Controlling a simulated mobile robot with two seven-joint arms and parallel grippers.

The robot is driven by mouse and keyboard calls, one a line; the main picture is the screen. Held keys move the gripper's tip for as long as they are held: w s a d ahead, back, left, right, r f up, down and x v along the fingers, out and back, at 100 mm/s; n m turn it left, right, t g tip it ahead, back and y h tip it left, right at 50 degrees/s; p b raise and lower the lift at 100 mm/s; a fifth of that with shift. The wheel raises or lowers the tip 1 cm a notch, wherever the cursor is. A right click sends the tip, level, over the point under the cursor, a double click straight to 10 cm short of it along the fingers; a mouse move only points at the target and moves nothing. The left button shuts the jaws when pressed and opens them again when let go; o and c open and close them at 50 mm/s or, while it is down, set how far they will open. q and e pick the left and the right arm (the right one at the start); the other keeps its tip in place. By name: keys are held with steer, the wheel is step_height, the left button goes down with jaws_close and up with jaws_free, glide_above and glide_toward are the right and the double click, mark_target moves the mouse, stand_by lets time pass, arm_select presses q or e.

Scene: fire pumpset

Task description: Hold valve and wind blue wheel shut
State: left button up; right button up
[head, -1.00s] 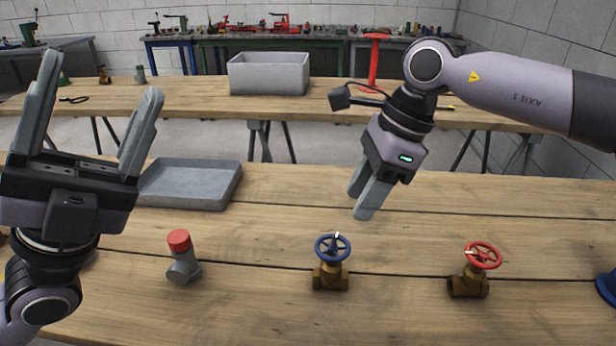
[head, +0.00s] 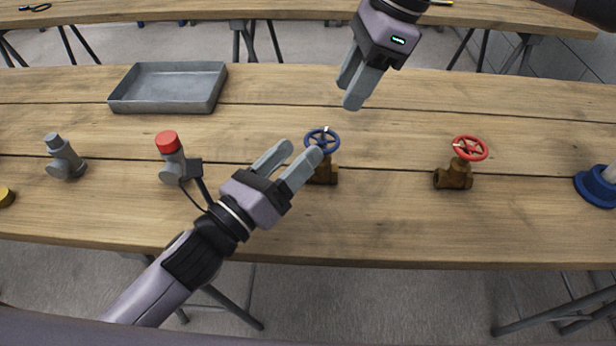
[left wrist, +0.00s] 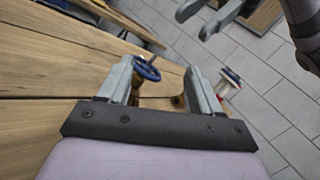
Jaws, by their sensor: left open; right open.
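The brass valve with the blue wheel (head: 322,140) stands upright on the near wooden table. Its brass body (head: 326,172) is partly hidden behind a finger of my left gripper (head: 294,162). My left gripper is open just left of the valve, its fingers pointing at it. In the left wrist view the blue wheel (left wrist: 147,69) shows between the spread fingers (left wrist: 158,78), beyond their tips or near them; I cannot tell whether they touch. My right gripper (head: 349,88) is open and empty, above and behind the blue wheel, fingers pointing down.
A brass valve with a red wheel (head: 470,149) stands to the right, a blue round-based object (head: 597,187) further right. A red-capped grey fitting (head: 170,155) and a grey fitting (head: 64,158) stand left. A grey tray (head: 168,108) lies behind them.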

mark_target(325, 153)
arm_select(q)
steer(key=f+y, duration=0.1)
steer(key=f, duration=0.1)
steer(key=d+f+m+y, duration=0.1)
steer(key=y, duration=0.1)
steer(key=w+d+f+y, duration=0.1)
steer(key=f, duration=0.1)
steer(key=shift+w+f+m+t, duration=0.1)
steer(key=shift+f+m+t, duration=0.2)
steer(key=shift+m, duration=0.1)
steer(key=shift+w+d+f+y, duration=0.15)
steer(key=shift+d+f+y, duration=0.25)
steer(key=shift+y, duration=0.3)
steer(key=shift+x, duration=3.4)
steer(key=shift+a, duration=0.15)
jaws_close()
